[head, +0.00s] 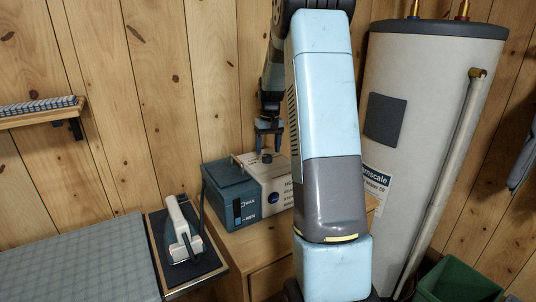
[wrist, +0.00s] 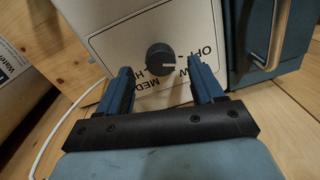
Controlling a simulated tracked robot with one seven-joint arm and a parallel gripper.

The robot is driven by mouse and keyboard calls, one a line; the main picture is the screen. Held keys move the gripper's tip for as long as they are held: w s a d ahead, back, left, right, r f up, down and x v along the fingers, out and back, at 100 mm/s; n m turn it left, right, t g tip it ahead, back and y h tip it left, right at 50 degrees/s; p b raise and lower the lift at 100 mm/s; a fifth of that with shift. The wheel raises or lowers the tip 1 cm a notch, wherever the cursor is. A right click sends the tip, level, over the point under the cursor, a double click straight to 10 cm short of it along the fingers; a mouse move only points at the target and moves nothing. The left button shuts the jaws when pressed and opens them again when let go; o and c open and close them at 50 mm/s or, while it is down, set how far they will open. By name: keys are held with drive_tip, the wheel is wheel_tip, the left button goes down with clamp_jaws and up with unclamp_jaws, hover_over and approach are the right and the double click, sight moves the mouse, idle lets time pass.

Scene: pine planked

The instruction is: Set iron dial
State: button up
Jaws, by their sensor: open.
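The iron dial is a round dark knob (wrist: 160,57) on a pale panel (wrist: 112,38) in the wrist view. OFF, MED and H letters show around it, and other lettering is partly hidden by my fingers. A light mark on the knob points roughly right. My open gripper (wrist: 158,72) has one finger on each side of the knob, apart from it. In the head view my gripper (head: 268,140) points down over the top of the blue and pale iron station (head: 232,182). The white iron (head: 181,228) lies on a dark rest at the left.
The station stands on a wooden cabinet (head: 243,245). A grey ironing board (head: 80,262) is at the left. A large water tank (head: 425,110) with a pipe stands at the right, and a green bin (head: 460,283) is low right. A metal handle (wrist: 268,45) shows beside the panel.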

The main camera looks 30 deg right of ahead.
sight(269, 155)
wheel_tip(269, 155, up, 10)
drive_tip(key=shift+d+r, duration=0.2)
drive_tip(key=shift+d, duration=0.05)
idle(0.5)
drive_tip(key=s+a+r+t, duration=0.1)
drive_tip(key=s+a+r, duration=0.3)
drive_tip(key=s+a, duration=0.35)
drive_tip(key=s+a+r+t, duration=0.2)
drive_tip(key=s+a+r, duration=0.3)
drive_tip(key=s+a, duration=0.3)
drive_tip(key=s+a+f+t, duration=0.1)
drive_tip(key=s+a+f, duration=0.1)
drive_tip(key=s, duration=0.7)
drive_tip(key=s+a+f+n+t, duration=0.1)
drive_tip(key=s+a, duration=0.2)
drive_tip(key=s, duration=0.6)
drive_tip(key=shift+s+a+f+n+t+h, duration=0.2)
drive_tip(key=shift+a+f+n+t+h, duration=0.1)
drive_tip(key=shift+f, duration=0.1)
